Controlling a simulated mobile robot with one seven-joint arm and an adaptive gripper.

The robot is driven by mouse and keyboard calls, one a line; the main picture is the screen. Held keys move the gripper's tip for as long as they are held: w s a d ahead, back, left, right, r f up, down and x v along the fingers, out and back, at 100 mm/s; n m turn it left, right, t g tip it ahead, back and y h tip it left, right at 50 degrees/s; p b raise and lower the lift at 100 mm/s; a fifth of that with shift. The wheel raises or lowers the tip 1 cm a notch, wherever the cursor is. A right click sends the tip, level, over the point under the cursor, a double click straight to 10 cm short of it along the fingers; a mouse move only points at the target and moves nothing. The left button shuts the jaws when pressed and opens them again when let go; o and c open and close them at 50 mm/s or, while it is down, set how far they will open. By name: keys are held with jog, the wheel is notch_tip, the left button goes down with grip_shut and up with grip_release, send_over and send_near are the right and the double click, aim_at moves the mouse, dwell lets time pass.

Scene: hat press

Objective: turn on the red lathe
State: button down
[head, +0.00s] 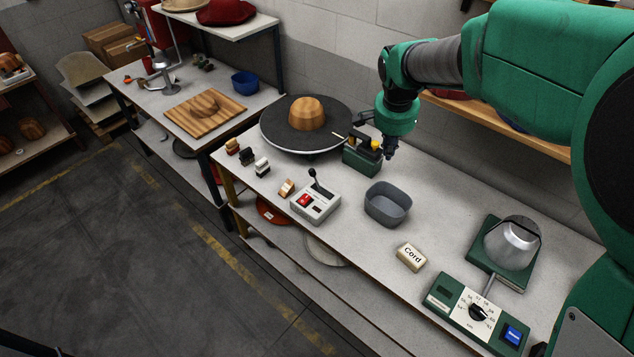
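No machine here is plainly a red lathe. A round dark turntable (337,128) bearing a wooden hat block (306,113) stands at the back of the long bench. In front of it is a grey control box (316,204) with a red switch (305,200) and an upright black-knobbed lever (314,180). The switch's on or off state is too small to tell. My gripper (389,154) points down beside a dark green box (362,160) with a yellow part on top, right of the turntable. Its small dark fingers do not show clearly, and contact with the box cannot be told.
A grey tub (388,204), a "Cord" block (411,257), a green dial unit (478,312) and a metal cone on a green base (512,242) stand along the bench. Small blocks sit at its left end. Another bench holds a striped board (205,112) and blue bowl (245,82).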

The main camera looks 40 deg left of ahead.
jog(key=s+a+f+p, duration=0.1)
jog(key=s+a+f, duration=0.1)
jog(key=a+f, duration=0.35)
jog(key=s+a+f+p, duration=0.1)
jog(key=a+f, duration=0.2)
jog(key=a, duration=0.6)
jog(key=p, duration=0.1)
send_over(310, 197)
jog(key=s, duration=0.3)
jog(key=s+x, duration=0.2)
jog(key=x, duration=0.6)
jog(key=shift+f+g+h, duration=0.3)
jog(key=shift+f, duration=0.1)
jog(key=shift+w+f, duration=0.1)
jog(key=f, duration=0.4)
jog(key=w+f+p, duration=0.1)
jog(key=f, duration=0.4)
jog(key=w+f, duration=0.1)
jog(key=f, duration=0.3)
jog(key=shift+w+f+p, duration=0.2)
jog(key=shift+f+p, duration=0.1)
jog(key=shift+p, duration=0.05)
jog(key=shift+d, duration=0.1)
